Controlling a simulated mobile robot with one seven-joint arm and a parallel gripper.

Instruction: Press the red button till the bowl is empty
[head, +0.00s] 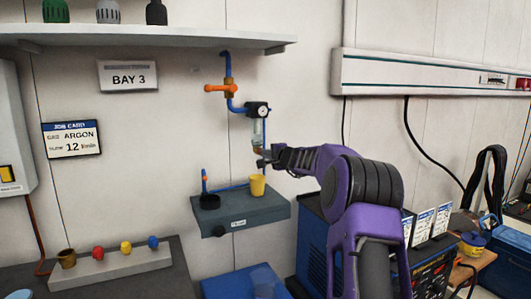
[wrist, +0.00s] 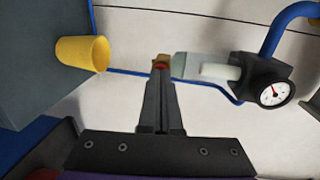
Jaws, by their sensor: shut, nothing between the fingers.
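A clear bowl (head: 258,131) hangs below a black gauge unit (head: 258,109) on the blue wall pipe. It also shows in the wrist view (wrist: 205,67), lying sideways with a brass end. A small red button (wrist: 160,66) shows at that brass end. My gripper (head: 264,158) is shut and empty, its fingertips right at the button in the wrist view (wrist: 160,72). They partly cover the button, so I cannot tell whether it is pressed in. I cannot make out the liquid level in the bowl. A yellow cup (head: 257,186) stands upright below, on a grey ledge.
The grey ledge (head: 240,222) also holds a black round part (head: 209,202). An orange valve handle (head: 220,88) sits higher on the pipe. Red, yellow and blue knobs (head: 97,252) stand on a grey block at lower left. A blue welder (head: 312,250) stands at lower right.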

